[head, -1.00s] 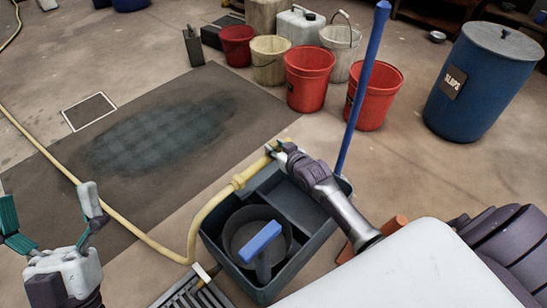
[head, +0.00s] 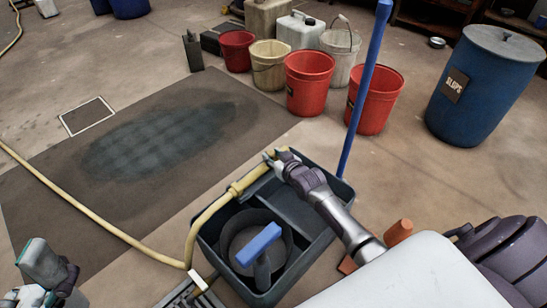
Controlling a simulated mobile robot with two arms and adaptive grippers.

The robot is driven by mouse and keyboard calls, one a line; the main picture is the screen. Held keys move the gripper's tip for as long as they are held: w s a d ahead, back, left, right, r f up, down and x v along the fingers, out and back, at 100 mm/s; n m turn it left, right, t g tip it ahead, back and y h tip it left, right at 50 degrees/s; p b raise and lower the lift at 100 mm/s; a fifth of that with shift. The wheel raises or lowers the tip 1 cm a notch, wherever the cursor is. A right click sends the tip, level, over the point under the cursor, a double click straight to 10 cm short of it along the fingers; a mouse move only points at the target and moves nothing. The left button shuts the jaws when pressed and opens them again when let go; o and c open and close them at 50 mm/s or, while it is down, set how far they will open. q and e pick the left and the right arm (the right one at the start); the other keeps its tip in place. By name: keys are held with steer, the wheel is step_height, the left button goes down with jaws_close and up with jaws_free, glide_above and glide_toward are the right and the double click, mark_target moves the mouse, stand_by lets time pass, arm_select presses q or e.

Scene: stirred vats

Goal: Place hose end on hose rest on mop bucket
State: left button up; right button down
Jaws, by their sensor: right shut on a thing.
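The dark grey mop bucket (head: 318,243) stands on the floor, with a round wringer (head: 236,224) and a blue handle (head: 259,245) in it. The yellow hose (head: 212,212) rises from the floor at the bucket's left and runs to its far rim. My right gripper (head: 274,160) is shut on the hose near its end, at the far rim; its fingers partly hide the end. I cannot make out the hose rest or whether the hose touches it. My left gripper (head: 45,268) is at the lower left, away from the bucket and partly cut off.
A blue pole (head: 364,100) rises at the bucket's right rear. Red buckets (head: 310,82) and a blue slops drum (head: 483,85) stand behind. A dark mat (head: 60,195) lies left. A floor grate (head: 180,296) and small white piece (head: 203,280) are by the bucket's near left.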

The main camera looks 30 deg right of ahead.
steer(key=shift+f, duration=0.1)
steer(key=c, duration=0.8)
jaws_free()
